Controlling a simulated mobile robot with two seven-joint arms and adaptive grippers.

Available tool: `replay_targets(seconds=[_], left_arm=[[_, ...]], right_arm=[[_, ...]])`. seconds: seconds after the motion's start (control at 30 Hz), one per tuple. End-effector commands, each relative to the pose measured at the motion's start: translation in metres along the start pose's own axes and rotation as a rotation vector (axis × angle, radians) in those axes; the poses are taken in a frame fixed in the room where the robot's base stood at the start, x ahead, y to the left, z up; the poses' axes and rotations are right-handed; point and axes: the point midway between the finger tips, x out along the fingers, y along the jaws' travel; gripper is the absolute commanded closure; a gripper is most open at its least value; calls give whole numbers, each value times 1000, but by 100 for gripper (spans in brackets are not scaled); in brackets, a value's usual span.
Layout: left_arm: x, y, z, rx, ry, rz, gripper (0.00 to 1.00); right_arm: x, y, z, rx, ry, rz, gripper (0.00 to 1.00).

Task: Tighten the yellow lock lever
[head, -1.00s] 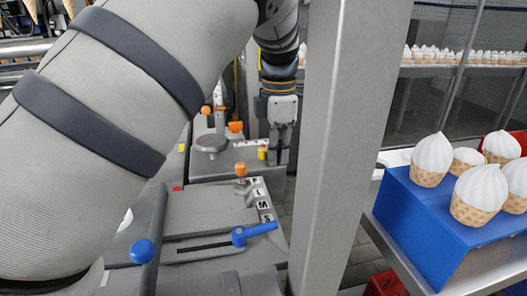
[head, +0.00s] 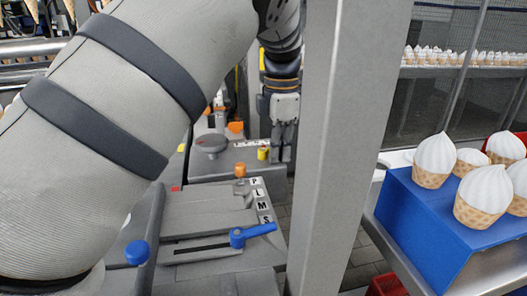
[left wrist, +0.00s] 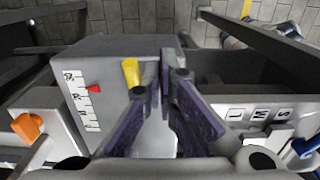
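The yellow lock lever (head: 263,153) stands at the right edge of the far grey machine block. In the left wrist view the yellow lever (left wrist: 131,73) points up the picture, just left of my fingers. My left gripper (head: 282,154) hangs right beside the lever in the head view, fingers pointing down. In the left wrist view my left gripper (left wrist: 162,68) has its two dark purple fingers converging to a very narrow gap, with nothing seen between them. The left finger is close to the lever; I cannot tell whether they touch. My right gripper is not in view.
A grey post (head: 340,150) stands close to the right of the gripper. A blue lever (head: 252,234) and an orange knob (head: 240,170) are on the nearer block. A blue cone holder (head: 440,225) stands at right. A scale with a red pointer (left wrist: 93,88) lies left of the lever.

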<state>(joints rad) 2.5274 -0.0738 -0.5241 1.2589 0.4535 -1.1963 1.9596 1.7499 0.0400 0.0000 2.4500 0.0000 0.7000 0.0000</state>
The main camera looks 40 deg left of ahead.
Motion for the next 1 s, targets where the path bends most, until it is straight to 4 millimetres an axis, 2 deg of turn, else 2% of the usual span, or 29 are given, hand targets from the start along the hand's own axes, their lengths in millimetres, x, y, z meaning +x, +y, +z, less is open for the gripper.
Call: replay_targets(seconds=[0.03, 0.37, 1.0], left_arm=[[7, 0, 1, 2, 5, -3, 100], [5, -10, -6, 1, 7, -8, 100], [-66, -8, -5, 1, -1, 1, 100]], right_arm=[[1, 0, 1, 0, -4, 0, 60], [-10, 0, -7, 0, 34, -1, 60], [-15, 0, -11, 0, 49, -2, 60]])
